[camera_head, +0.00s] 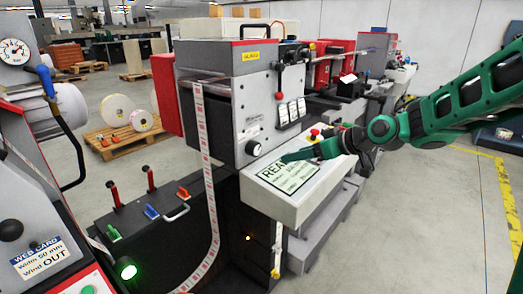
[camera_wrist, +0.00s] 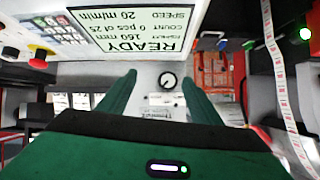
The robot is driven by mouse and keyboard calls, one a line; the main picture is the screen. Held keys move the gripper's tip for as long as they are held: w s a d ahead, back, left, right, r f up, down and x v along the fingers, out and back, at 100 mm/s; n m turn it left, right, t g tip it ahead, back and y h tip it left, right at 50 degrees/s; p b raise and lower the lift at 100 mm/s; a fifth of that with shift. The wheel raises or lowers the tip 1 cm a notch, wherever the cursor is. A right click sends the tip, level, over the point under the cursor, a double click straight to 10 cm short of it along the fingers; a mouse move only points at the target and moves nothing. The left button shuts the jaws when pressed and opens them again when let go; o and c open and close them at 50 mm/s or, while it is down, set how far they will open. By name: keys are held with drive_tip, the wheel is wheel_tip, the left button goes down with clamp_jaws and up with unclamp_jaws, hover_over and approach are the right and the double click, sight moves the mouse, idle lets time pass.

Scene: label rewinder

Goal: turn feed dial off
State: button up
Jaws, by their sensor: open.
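The feed dial (camera_head: 253,147) is a small round black knob with a pale mark, low on the grey front panel of the rewinder. In the wrist view the dial (camera_wrist: 168,81) shows between my two green fingers, on a white panel. My gripper (camera_head: 285,157) is open and empty, above the READY display and just to the right of the dial in the head view. The fingers appear apart from the dial. The exact gap and the dial's setting are too small to tell.
The READY display (camera_head: 290,177) lies on a sloping console below my gripper. A red-knobbed lever (camera_head: 279,82) and several white switches (camera_head: 292,112) sit above the dial. A printed label web (camera_head: 205,140) hangs to its left. A red button (camera_wrist: 40,58) shows in the wrist view.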

drive_tip(key=n+y, duration=0.1)
drive_tip(key=y, duration=0.1)
approach(258, 148)
drive_tip(key=x, duration=0.9)
drive_tip(key=shift+a+f, duration=0.1)
drive_tip(key=shift+a, duration=0.2)
